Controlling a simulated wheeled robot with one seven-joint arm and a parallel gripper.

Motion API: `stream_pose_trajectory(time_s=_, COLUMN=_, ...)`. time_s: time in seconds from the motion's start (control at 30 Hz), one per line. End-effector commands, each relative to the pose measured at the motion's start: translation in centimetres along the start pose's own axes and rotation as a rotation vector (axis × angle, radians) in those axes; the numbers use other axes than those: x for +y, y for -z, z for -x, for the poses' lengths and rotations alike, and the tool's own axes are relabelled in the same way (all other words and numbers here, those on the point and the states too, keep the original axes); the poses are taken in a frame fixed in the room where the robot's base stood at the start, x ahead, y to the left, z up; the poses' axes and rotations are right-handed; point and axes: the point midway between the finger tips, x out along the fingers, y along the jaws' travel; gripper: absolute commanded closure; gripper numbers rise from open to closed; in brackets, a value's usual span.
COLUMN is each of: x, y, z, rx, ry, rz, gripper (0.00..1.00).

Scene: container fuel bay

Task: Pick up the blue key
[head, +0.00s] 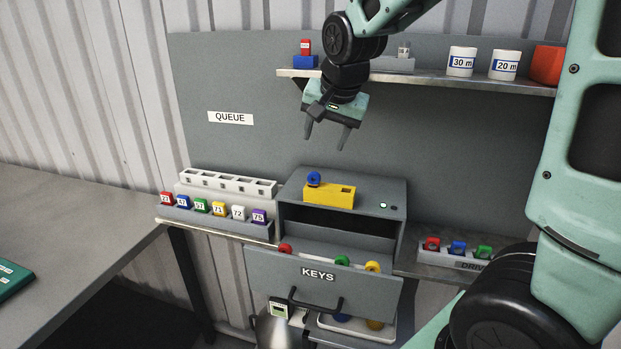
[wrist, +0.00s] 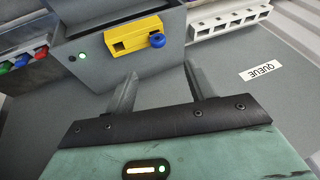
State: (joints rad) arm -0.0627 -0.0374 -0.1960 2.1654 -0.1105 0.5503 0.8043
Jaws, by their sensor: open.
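The blue key (head: 314,179) has a round blue head and sits at the left end of a yellow block (head: 330,195) on top of the grey key cabinet (head: 385,190). In the wrist view the blue key (wrist: 156,40) sits at the right end of the yellow block (wrist: 128,37), beyond my fingertips. My gripper (head: 325,143) is open and empty, pointing down, above the cabinet and apart from the key. Its two fingers also show in the wrist view (wrist: 160,72). The key's shaft is hidden.
The KEYS drawer (head: 322,278) is open below, with red, green and yellow round-headed pieces inside. A lower tray (head: 352,330) holds blue and yellow pieces. A shelf (head: 430,82) with mugs runs behind my arm. A rack of numbered tags (head: 215,216) stands left.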

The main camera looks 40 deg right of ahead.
Motion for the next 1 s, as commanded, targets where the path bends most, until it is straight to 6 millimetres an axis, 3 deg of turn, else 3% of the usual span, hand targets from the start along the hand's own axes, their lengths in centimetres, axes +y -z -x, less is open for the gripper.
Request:
stream_pose_trajectory(time_s=0.3, x=0.0, y=0.0, z=-5.6, rx=-0.003, ry=-0.003, rz=0.001, gripper=0.46)
stream_pose_trajectory(time_s=0.63, x=0.1, y=-0.1, z=-7.8, rx=-0.003, ry=-0.003, rz=0.001, gripper=0.46)
stream_pose_trajectory(time_s=1.0, x=0.3, y=-0.4, z=-11.8, rx=-0.001, ry=-0.001, rz=0.001, gripper=0.46)
